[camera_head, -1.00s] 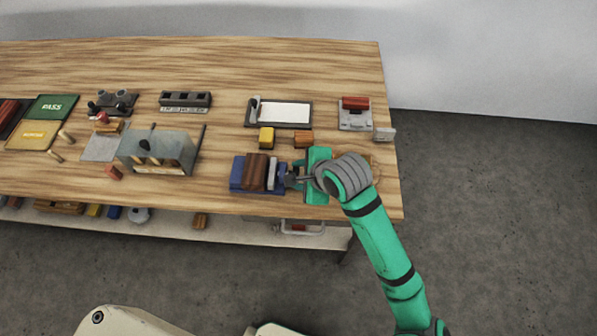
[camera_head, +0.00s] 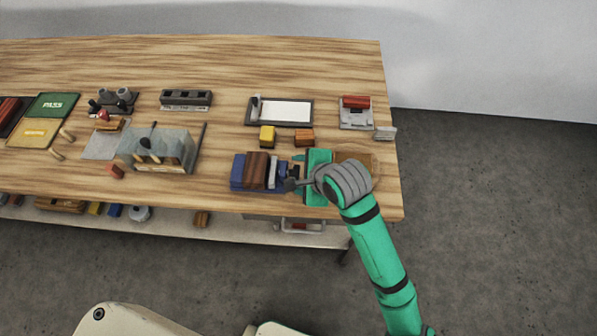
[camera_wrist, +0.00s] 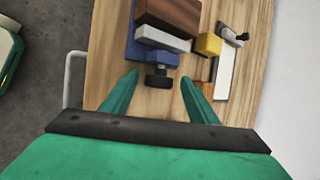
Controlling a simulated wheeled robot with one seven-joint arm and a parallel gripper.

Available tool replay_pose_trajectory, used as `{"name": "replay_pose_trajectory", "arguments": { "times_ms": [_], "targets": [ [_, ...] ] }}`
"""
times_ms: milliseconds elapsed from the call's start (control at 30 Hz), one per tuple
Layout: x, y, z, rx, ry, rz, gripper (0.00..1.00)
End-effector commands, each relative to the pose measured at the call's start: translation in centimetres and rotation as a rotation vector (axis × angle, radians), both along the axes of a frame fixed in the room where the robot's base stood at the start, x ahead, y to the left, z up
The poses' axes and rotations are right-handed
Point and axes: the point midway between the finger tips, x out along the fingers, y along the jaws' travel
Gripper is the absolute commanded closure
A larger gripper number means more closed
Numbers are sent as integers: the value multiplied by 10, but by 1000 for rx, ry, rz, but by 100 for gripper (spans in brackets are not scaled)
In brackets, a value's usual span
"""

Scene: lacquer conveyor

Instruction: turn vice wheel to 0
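The vice is a blue body (camera_head: 237,178) with a brown block (camera_head: 256,168) and a light grey jaw (camera_head: 272,172) near the bench's front edge. In the wrist view its blue end (camera_wrist: 158,58) carries a dark wheel (camera_wrist: 158,80). My gripper (camera_head: 296,177) is just right of the vice in the head view. In the wrist view my gripper (camera_wrist: 158,82) is open, one finger on either side of the dark wheel, with gaps showing. No setting marks on the wheel are readable.
A yellow block (camera_head: 267,136) and an orange-brown block (camera_head: 304,137) sit behind the vice. A white panel in a dark frame (camera_head: 285,112) lies farther back. A red-topped grey device (camera_head: 356,113) stands at the back right. The bench's front edge (camera_head: 270,211) is close.

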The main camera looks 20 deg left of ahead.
Motion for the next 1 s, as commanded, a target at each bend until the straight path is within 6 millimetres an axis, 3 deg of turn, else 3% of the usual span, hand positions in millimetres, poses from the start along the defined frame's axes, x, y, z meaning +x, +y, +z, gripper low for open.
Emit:
{"name": "replay_pose_trajectory", "arguments": {
  "times_ms": [267,700,1000],
  "targets": [
    [-4,-8,12,0,-1,-2,46],
    [-32,-46,71,-1,-2,0,46],
    [-39,-54,85,0,-1,1,46]
  ]
}}
